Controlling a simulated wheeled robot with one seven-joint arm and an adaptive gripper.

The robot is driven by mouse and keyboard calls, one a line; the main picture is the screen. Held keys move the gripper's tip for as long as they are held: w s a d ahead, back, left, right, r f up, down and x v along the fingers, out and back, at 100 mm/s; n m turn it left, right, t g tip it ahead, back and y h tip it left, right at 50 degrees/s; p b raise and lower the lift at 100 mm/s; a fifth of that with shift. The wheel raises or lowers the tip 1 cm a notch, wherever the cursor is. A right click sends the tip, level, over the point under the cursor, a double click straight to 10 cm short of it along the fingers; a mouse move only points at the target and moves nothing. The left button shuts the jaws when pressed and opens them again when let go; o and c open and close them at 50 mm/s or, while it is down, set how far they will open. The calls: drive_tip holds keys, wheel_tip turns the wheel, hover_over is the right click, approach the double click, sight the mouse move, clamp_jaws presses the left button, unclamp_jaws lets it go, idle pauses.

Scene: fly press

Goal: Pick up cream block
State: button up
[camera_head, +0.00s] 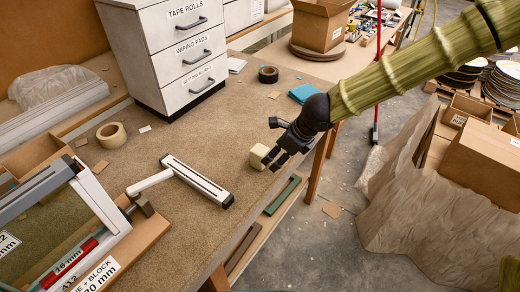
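The cream block (259,155) is a small pale cube near the right edge of the brown worktable (225,122). My gripper (273,161) reaches in from the upper right, its dark fingers pointing down and left. The fingertips are right at the block's right side and overlap part of it in this view. I cannot tell whether they touch it or have it between them, nor whether the block rests on the table or is slightly raised.
A white-and-black bar with a handle (197,180) lies left of the block. The table edge drops off just right of the block.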

sight(265, 153)
drive_tip(key=shift+m, duration=0.5)
drive_tip(key=shift+w+a+f, duration=0.55)
drive_tip(key=shift+w+a, duration=0.25)
drive_tip(key=shift+a, duration=0.05)
drive_tip(key=shift+w+a+f, duration=0.5)
drive_tip(key=shift+w+a, duration=0.25)
drive_tip(key=shift+a, duration=0.05)
drive_tip(key=shift+w+x, duration=0.15)
drive_tip(key=shift+x, duration=1.15)
drive_tip(key=shift+w+x, duration=0.15)
drive_tip(key=shift+x, duration=1.2)
drive_tip(key=shift+a+r, duration=0.1)
drive_tip(key=shift+r, duration=0.1)
drive_tip(key=c, duration=1.2)
